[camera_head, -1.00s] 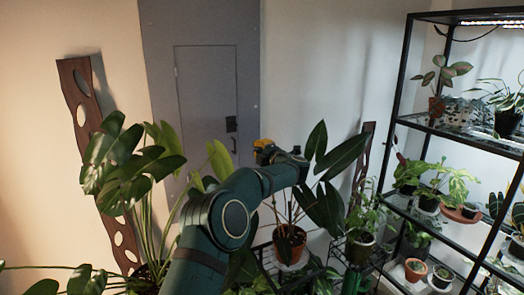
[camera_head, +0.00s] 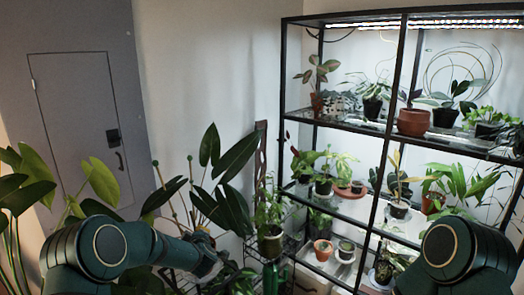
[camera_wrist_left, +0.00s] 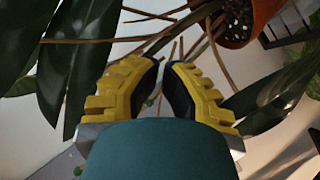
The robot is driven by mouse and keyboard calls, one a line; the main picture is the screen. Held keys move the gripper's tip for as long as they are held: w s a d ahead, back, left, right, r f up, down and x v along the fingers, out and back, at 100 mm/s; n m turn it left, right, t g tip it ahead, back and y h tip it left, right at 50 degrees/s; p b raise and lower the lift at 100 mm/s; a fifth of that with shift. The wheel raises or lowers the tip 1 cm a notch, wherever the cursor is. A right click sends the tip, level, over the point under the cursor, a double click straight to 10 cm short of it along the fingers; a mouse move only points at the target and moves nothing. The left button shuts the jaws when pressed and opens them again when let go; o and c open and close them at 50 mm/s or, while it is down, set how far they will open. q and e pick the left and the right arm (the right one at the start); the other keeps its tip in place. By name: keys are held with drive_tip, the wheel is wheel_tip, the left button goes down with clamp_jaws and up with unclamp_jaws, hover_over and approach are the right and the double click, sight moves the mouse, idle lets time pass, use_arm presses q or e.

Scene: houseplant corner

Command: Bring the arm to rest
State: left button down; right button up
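My left arm (camera_head: 150,245) comes in low from the left of the head view. Its far end is among dark leaves, and its fingers cannot be made out there. In the left wrist view my left gripper (camera_wrist_left: 163,66) shows two yellow ribbed fingers with black inner pads. They lean together with only a narrow gap at the tips and nothing visible between them. Thin stems and a terracotta pot (camera_wrist_left: 238,22) lie beyond the fingertips. A teal part in front hides the finger bases. My right arm (camera_head: 455,255) is at the lower right of the head view; its gripper is out of view.
A black shelf rack (camera_head: 393,90) with several potted plants fills the right side. Large dark leaves (camera_head: 225,165) rise just beyond my left arm. A leafy plant (camera_head: 25,180) stands at the left. A grey panel (camera_head: 85,110) is on the wall.

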use_arm(q)
drive_tip(key=s+d+f+m+g+h+b, duration=0.1)
drive_tip(key=s+d+f+m+g+h, duration=0.35)
drive_tip(key=s+f, duration=0.75)
drive_tip(key=s+d+f+m+g+h+b, duration=0.1)
drive_tip(key=s+d+f+m+g+h, duration=0.5)
drive_tip(key=s, duration=1)
drive_tip(key=s+d+f+m+g+y, duration=0.1)
drive_tip(key=s+f+y, duration=0.1)
drive_tip(key=s, duration=1.1)
drive_tip(key=shift+s+d+f, duration=0.15)
drive_tip(key=shift+f, duration=0.55)
